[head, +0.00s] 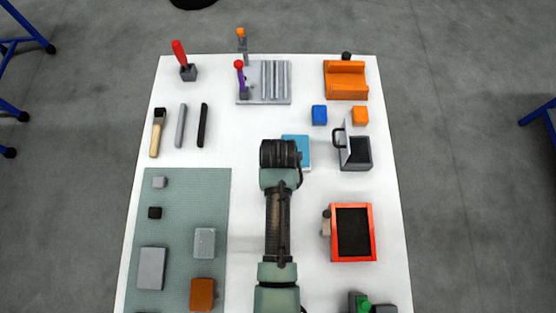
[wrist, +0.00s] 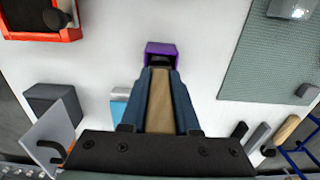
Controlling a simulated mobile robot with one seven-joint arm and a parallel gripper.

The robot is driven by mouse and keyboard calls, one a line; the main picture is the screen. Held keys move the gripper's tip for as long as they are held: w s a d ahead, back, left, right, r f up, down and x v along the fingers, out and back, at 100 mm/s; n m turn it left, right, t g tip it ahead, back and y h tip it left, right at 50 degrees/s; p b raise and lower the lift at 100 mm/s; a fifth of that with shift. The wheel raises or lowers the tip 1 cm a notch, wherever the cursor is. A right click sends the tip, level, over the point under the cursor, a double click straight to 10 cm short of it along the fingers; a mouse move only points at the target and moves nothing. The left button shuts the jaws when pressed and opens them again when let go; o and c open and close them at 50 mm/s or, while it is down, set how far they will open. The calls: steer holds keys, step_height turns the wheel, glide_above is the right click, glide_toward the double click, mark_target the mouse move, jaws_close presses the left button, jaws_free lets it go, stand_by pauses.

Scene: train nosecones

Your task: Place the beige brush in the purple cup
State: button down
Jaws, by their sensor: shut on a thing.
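In the wrist view my gripper (wrist: 160,72) is shut on a beige brush (wrist: 160,100), whose flat tan handle runs between the two dark blue fingers. The purple cup (wrist: 174,50) is at the fingertips, with a dark patch in its square opening. I cannot tell whether that patch is the brush head or the cup's inside, nor how deep the brush reaches. In the head view my arm hides the gripper, the held brush and the cup.
A tan-handled tool with a black head (head: 156,134) lies left, beside grey (head: 181,126) and black (head: 203,126) bars. A green mat (head: 180,225) with several blocks is at the lower left. A red-orange box (head: 333,252) and grey container (head: 357,165) stand right.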

steer(key=shift+f, duration=0.5)
steer(key=c, duration=0.7)
jaws_free()
steer(key=shift+f, duration=0.15)
steer(key=shift+o, duration=0.2)
